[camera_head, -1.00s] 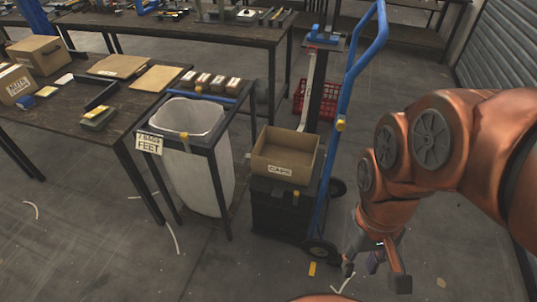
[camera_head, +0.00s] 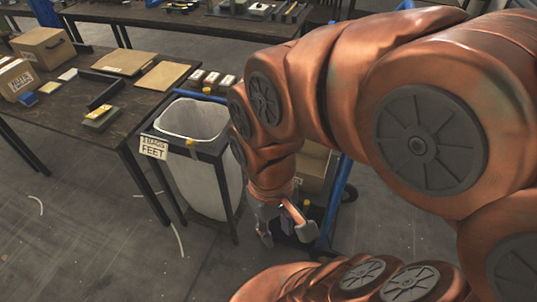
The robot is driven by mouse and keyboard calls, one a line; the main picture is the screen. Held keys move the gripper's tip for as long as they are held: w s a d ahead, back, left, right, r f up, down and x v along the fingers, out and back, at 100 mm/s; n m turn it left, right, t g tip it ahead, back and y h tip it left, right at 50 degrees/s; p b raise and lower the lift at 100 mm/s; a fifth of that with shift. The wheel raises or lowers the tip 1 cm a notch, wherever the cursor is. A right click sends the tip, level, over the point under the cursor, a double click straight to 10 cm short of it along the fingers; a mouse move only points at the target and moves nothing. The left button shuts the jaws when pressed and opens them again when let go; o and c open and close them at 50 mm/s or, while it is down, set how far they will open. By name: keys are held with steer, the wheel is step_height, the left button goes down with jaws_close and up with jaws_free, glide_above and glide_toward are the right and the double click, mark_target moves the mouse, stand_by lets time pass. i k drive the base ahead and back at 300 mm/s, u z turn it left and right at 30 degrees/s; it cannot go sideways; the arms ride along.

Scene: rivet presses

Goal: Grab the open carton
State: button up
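The open carton (camera_head: 313,168) is a brown cardboard box standing on the blue hand truck (camera_head: 341,183). My arm covers most of it, so only part of its right side shows. My gripper (camera_head: 286,238) points down in front of the carton, lower in the picture. Its two fingers are spread apart with nothing seen between them. I cannot tell the exact gap between the gripper and the carton.
A bin with a white liner (camera_head: 192,119) and a "FEET" sign (camera_head: 153,147) stands left of my gripper. A dark table (camera_head: 62,118) at left holds closed cartons (camera_head: 43,47) and flat cardboard (camera_head: 163,75). The floor in front of the bin is largely clear.

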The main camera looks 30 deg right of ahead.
mark_target(312, 160)
steer(key=z, duration=0.25)
steer(key=i, duration=1.1)
steer(key=z, duration=0.65)
